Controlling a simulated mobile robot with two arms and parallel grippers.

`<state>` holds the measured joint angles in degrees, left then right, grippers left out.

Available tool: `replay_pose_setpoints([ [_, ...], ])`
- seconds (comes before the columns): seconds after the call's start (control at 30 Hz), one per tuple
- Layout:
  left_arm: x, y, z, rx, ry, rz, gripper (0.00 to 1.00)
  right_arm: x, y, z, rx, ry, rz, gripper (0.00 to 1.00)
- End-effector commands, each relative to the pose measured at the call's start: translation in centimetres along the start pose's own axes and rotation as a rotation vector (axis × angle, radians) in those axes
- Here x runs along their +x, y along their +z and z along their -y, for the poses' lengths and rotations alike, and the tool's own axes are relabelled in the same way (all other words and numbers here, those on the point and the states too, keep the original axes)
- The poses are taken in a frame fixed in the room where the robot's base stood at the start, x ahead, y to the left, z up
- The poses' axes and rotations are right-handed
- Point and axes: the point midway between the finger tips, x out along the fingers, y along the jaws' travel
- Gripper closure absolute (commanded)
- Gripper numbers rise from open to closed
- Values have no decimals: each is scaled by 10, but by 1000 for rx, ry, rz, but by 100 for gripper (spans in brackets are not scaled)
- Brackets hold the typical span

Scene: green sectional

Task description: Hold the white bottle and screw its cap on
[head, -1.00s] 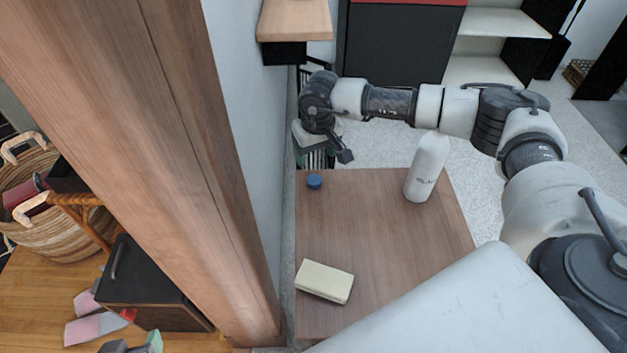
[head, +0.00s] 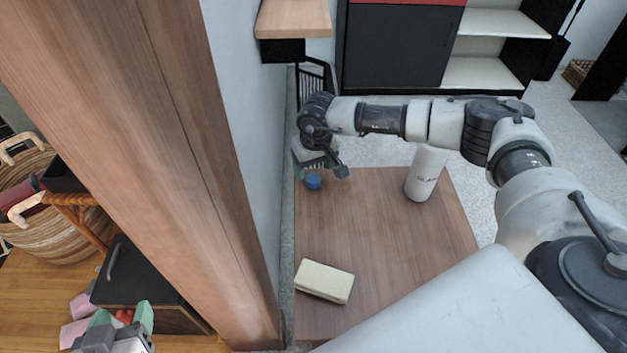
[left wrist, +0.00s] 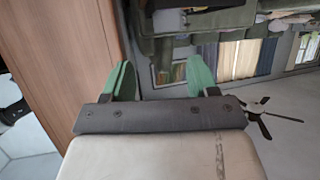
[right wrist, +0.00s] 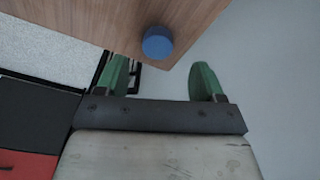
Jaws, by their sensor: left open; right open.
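The white bottle (head: 425,174) stands upright near the far right edge of the wooden table; my right arm passes in front of its top. The blue cap (head: 314,181) lies on the table's far left corner. My right gripper (head: 317,168) is close to the cap at that corner. In the right wrist view the cap (right wrist: 157,42) lies beyond and between the open green fingertips (right wrist: 160,75), with nothing between the fingers. My left gripper (head: 122,318) is at the lower left, away from the table. The left wrist view shows its fingers (left wrist: 160,78) open and empty.
A cream block (head: 324,281) lies on the near left of the wooden table (head: 385,250). A wooden post (head: 150,150) and a wall stand between my left gripper and the table. The table's middle is clear. A wicker basket (head: 50,220) is at far left.

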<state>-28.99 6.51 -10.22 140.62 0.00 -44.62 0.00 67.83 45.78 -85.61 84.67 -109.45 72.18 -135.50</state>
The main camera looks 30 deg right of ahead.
Motion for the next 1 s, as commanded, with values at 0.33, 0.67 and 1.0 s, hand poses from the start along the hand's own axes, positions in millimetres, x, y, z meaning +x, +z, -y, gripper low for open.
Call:
replay_pose_setpoints([
  [0.33,3,-9,-2,0,4,-75,41,11,0,-1,0,0,1,31],
  [0.67,2,-50,-9,-3,23,-387,41,47,0,-3,0,0,1,31],
  [1.0,-1,-58,-10,-4,26,-436,41,52,-1,-3,0,0,0,31],
])
